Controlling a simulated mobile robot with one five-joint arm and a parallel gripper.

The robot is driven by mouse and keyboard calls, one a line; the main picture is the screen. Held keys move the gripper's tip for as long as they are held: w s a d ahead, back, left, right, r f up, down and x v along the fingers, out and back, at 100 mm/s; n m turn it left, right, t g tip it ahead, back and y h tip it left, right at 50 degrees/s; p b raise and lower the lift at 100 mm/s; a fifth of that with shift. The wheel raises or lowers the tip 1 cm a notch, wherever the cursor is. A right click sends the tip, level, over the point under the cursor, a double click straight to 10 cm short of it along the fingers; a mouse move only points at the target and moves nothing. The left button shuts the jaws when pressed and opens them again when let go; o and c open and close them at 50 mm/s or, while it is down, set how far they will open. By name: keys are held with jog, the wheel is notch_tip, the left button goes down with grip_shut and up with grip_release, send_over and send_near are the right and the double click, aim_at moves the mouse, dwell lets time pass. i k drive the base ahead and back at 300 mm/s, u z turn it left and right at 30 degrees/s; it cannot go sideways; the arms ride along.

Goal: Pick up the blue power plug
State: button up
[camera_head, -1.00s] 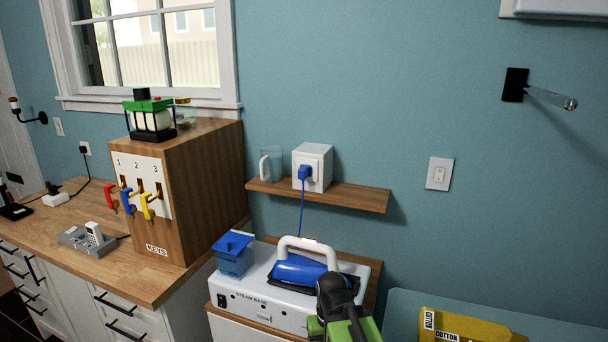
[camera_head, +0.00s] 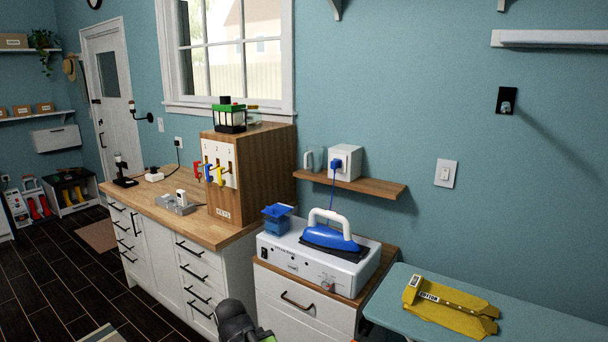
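The blue power plug (camera_head: 337,165) is plugged into the front of a white outlet box (camera_head: 350,158) on a small wooden wall shelf (camera_head: 375,187). Its blue cord (camera_head: 332,196) hangs down toward the blue iron (camera_head: 330,239) on the white steam base (camera_head: 318,262). A black and green part of my arm (camera_head: 238,322) shows at the bottom edge, well below and left of the plug. I cannot make out the fingertips, and nothing of mine touches the plug.
A clear mug (camera_head: 314,160) stands left of the outlet box. A wooden key cabinet (camera_head: 262,175) stands on the counter to the left. An ironing board (camera_head: 405,283) with a yellow garment (camera_head: 450,306) is at the lower right. The air before the shelf is clear.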

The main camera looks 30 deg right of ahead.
aim_at(336, 163)
jog(key=z, duration=0.15)
jog(key=k, duration=0.35)
jog(key=u, duration=1.3)
jog(key=i, duration=1.8)
jog(key=z, duration=0.85)
jog(key=i, duration=1.3)
jog(key=z, duration=1.05)
jog(key=k, duration=0.7)
jog(key=z, duration=0.1)
jog(key=i, duration=0.9)
